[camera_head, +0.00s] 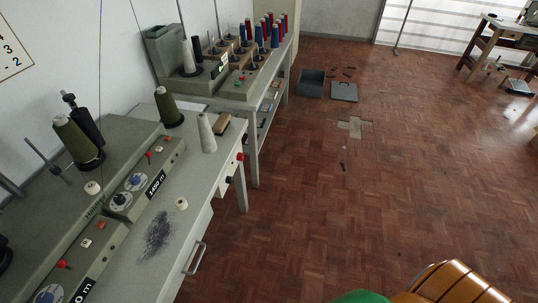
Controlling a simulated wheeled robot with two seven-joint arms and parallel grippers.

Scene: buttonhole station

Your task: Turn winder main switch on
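A grey-green winder (112,152) stands on the bench at left, with cones of dark thread on top. Its sloped front carries round dials (122,199), a "1600 m" label (155,186) and a small red knob (148,155). On the bench's end are a red knob (240,157) and a dark knob (229,179). I cannot tell which control is the winder main switch, or its position. Neither of my grippers is in view.
A second machine (225,88) with several thread cones stands on a farther bench. A drawer handle (194,258) juts from the near bench. A slatted wooden seat (450,285) and a green object (360,297) are at the bottom. The parquet floor (310,200) is mostly clear.

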